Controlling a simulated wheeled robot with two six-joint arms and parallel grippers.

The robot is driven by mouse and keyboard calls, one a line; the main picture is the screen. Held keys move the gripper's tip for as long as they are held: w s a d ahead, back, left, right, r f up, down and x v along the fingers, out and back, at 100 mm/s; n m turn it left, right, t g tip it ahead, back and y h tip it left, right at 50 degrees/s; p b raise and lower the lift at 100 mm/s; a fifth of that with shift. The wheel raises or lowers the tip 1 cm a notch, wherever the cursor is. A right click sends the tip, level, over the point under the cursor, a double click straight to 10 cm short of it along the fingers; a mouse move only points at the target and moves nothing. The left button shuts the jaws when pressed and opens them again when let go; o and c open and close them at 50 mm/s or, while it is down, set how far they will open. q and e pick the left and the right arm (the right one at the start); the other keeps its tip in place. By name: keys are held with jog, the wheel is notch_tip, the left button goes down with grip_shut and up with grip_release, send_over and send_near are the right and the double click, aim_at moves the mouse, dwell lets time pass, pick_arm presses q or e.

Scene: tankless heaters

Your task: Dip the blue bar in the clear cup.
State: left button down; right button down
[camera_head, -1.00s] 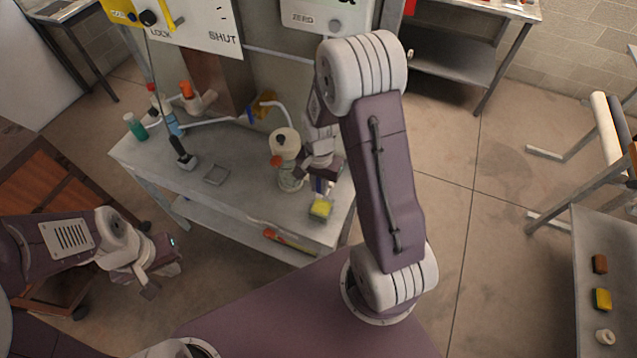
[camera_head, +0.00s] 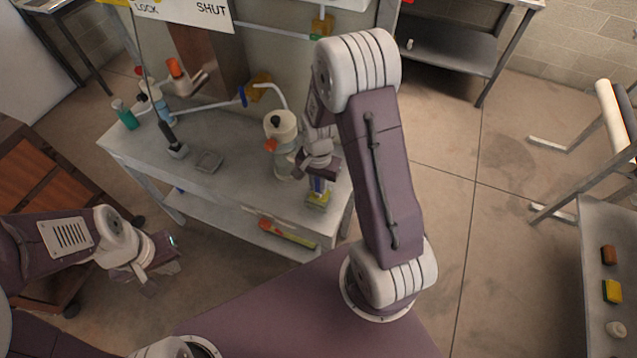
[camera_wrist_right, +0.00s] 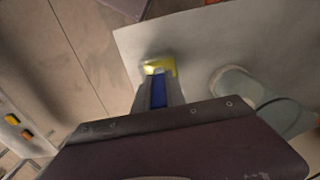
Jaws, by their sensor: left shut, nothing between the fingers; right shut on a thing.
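My right gripper (camera_head: 320,170) is shut on the blue bar (camera_head: 318,185), which points down at the table's front right corner. The bar also shows between the fingers in the right wrist view (camera_wrist_right: 158,92). A yellow and green block (camera_head: 317,202) lies right under the bar. In the right wrist view a pale, blurred round shape, perhaps the clear cup (camera_wrist_right: 155,67), sits at the bar's lower end against the yellow. I cannot tell whether the bar's tip is inside it. My left gripper (camera_head: 163,267) is shut and empty, low in front of the table's left side.
A cream-topped clear vessel (camera_head: 283,150) stands just left of my right gripper. A grey square dish (camera_head: 208,160), a dark-handled tool (camera_head: 173,145) and a green bottle (camera_head: 125,115) are further left. A side bench (camera_head: 595,255) at right holds small blocks.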

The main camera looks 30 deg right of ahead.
jog(key=shift+f+b, duration=1.35)
jog(key=shift+f, duration=0.9)
notch_tip(320, 180, up, 10)
jog(key=p, duration=0.9)
jog(key=shift+r+p, duration=0.15)
jog(key=shift+p, duration=0.15)
jog(key=shift+a+f, duration=0.1)
jog(key=shift+f, duration=0.1)
jog(key=a+r+n+b, duration=0.1)
jog(key=n, duration=0.2)
jog(key=a+r+n, duration=0.1)
jog(key=n, duration=0.2)
jog(key=a+r+n+b, duration=0.1)
jog(key=r+n, duration=0.1)
jog(key=n, duration=0.2)
jog(key=shift+s+a+b, duration=0.15)
jog(key=shift+s+b, duration=0.1)
jog(key=shift+b, duration=0.1)
